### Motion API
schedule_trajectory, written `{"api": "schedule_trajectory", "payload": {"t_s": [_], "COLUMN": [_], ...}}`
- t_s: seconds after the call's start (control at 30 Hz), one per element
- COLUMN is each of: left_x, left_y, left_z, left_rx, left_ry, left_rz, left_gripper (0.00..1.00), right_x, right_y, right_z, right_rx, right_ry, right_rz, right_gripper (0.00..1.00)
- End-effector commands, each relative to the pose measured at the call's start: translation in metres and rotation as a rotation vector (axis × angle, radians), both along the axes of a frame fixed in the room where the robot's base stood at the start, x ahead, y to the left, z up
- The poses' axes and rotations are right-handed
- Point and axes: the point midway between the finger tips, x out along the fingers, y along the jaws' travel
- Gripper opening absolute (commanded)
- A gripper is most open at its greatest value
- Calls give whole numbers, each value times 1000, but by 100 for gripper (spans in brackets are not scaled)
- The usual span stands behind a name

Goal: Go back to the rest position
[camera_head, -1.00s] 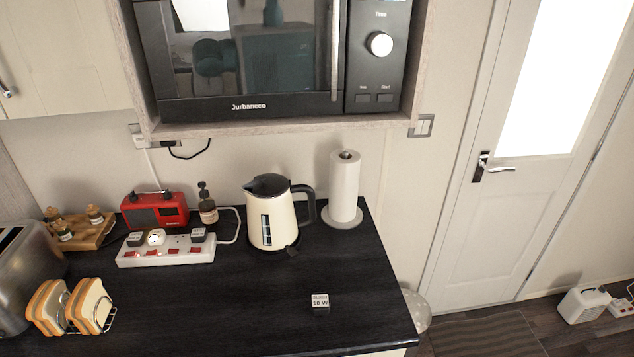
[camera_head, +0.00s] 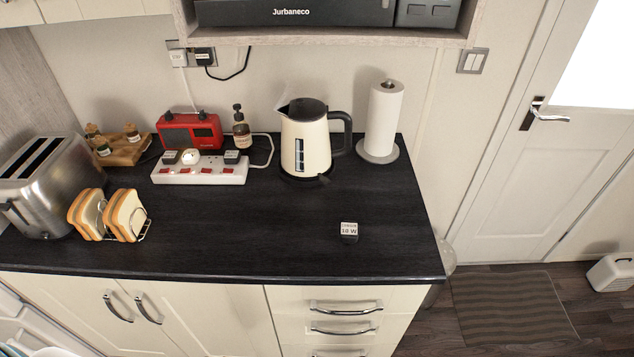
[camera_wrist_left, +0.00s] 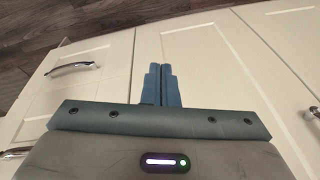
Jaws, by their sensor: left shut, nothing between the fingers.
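My left gripper (camera_wrist_left: 161,84) shows in the left wrist view with its two blue fingers together and nothing between them. It is in front of the cream cupboard fronts (camera_wrist_left: 215,60), with a metal handle (camera_wrist_left: 74,67) to its left. Neither gripper shows in the head view. My right gripper is in no frame.
The dark worktop (camera_head: 250,235) holds a toaster (camera_head: 50,185), a toast rack (camera_head: 110,215), a red radio (camera_head: 190,130), a power strip (camera_head: 200,170), a kettle (camera_head: 305,140), a paper roll (camera_head: 383,120) and a small charger block (camera_head: 349,231). Floor and a striped mat (camera_head: 510,308) lie at right.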

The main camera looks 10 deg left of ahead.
Motion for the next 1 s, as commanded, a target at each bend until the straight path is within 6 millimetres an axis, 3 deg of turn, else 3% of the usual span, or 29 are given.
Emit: {"api": "schedule_trajectory", "payload": {"t_s": [0.03,0.2,0.3,0.43,0.6,0.7,1.0], "left_x": [-11,-53,-86,-131,-176,-190,-196], "left_y": [3,9,12,14,15,15,15], "left_z": [-38,-132,-180,-229,-263,-271,-274], "left_rx": [-1,-4,-6,-9,-10,-11,-12], "left_ry": [19,53,74,97,115,119,121], "left_rz": [4,14,19,25,30,31,32], "left_gripper": [0,0,0,0,0,0,0], "right_x": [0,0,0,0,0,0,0], "right_y": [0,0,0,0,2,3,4], "right_z": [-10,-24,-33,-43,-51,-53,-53], "right_rx": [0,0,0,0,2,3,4], "right_ry": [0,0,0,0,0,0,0], "right_rz": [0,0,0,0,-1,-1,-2], "right_gripper": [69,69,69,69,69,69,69]}}
